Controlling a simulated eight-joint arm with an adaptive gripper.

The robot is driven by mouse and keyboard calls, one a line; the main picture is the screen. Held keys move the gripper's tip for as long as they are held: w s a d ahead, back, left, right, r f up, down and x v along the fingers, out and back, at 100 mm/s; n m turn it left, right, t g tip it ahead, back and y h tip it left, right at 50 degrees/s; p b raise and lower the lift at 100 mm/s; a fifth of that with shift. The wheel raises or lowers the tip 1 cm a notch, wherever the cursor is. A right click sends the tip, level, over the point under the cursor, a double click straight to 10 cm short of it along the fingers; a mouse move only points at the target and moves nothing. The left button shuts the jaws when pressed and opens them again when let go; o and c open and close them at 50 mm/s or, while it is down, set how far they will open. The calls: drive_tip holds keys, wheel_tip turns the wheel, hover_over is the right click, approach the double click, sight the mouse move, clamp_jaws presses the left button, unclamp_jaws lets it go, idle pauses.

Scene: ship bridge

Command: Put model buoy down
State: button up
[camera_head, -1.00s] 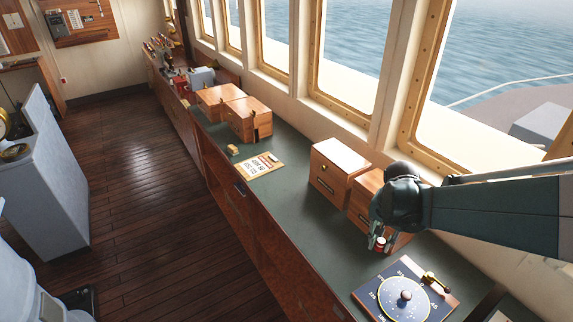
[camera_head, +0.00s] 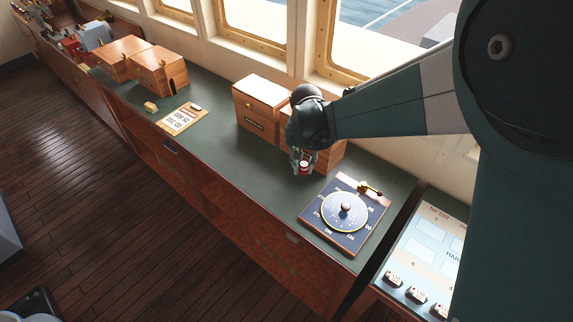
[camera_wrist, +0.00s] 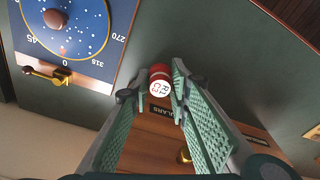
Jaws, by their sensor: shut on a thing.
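The model buoy (camera_head: 304,168) is small, red and white. The gripper also fills the lower middle of the wrist view (camera_wrist: 158,92). The buoy is over or on the green counter top (camera_head: 225,160); I cannot tell whether its base touches the surface.
A blue dial board (camera_head: 335,238) with a round knob lies right of the gripper. Wooden boxes (camera_head: 256,112) stand behind and left. A clipboard (camera_head: 183,119) and a small wooden block (camera_head: 150,106) lie further left. The counter between clipboard and gripper is clear.

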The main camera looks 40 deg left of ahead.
hover_over(303, 187)
drive_tip(key=shift+s+f, duration=0.2)
drive_tip(key=shift+f, duration=2.7)
drive_tip(key=shift+f, duration=1.85)
drive_tip(key=shift+f, duration=0.2)
drive_tip(key=o, duration=0.7)
drive_tip(key=shift+r, duration=0.25)
drive_tip(key=shift+s+d+r, duration=0.1)
drive_tip(key=shift+s+r, duration=0.1)
drive_tip(key=shift+r, duration=1.75)
drive_tip(key=shift+s+d+r, duration=0.1)
drive_tip(key=shift+s+r, duration=0.15)
drive_tip(key=shift+r, duration=1.75)
drive_tip(key=shift+s+d+r, duration=0.1)
drive_tip(key=shift+s+r, duration=0.1)
drive_tip(key=shift+r, duration=1.75)
